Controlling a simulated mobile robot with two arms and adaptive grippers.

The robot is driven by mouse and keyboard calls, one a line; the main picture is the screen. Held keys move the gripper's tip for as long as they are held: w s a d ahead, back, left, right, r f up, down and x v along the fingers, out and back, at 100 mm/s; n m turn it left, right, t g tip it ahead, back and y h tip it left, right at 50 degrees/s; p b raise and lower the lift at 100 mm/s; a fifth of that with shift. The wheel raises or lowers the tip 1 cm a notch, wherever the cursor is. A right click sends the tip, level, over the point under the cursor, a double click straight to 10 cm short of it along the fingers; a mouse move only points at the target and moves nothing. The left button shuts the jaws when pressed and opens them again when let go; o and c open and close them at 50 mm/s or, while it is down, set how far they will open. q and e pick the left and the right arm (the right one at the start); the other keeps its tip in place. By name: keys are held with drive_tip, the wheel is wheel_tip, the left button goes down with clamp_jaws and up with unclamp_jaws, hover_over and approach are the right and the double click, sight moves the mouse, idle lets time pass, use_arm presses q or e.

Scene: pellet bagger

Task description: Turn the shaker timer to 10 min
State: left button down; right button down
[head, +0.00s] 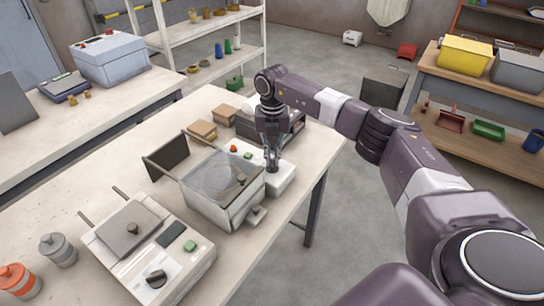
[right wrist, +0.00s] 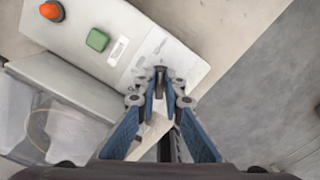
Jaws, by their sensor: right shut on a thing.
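The shaker's pale control box (head: 280,183) stands on the long table, beside the clear-lidded shaker (head: 222,180). It carries a red button (right wrist: 51,11), a green button (right wrist: 97,40) and a small white label (right wrist: 118,51). My right gripper (head: 272,166) points down over the end of the box. In the right wrist view its blue fingers are shut on the small dark timer knob (right wrist: 160,72), which is mostly hidden between the fingertips. A printed scale (right wrist: 160,48) shows just past the fingertips, too small to read. My left gripper is not in view.
A second machine (head: 150,245) with a dark knob stands at the table's front left, near an orange-capped jar (head: 17,281) and a grey jar (head: 58,250). Small tan boxes (head: 202,130) lie behind the shaker. Open floor (head: 345,225) is right of the table.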

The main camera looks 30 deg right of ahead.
sight(273, 160)
drive_tip(key=shift+w+d+r+m, duration=0.1)
drive_tip(key=shift+w+r+m, duration=0.05)
drive_tip(key=shift+m, duration=0.25)
drive_tip(key=c, duration=2)
unclamp_jaws()
drive_tip(key=shift+c, duration=0.2)
wheel_tip(273, 160, up, 12)
drive_tip(key=shift+s, duration=0.2)
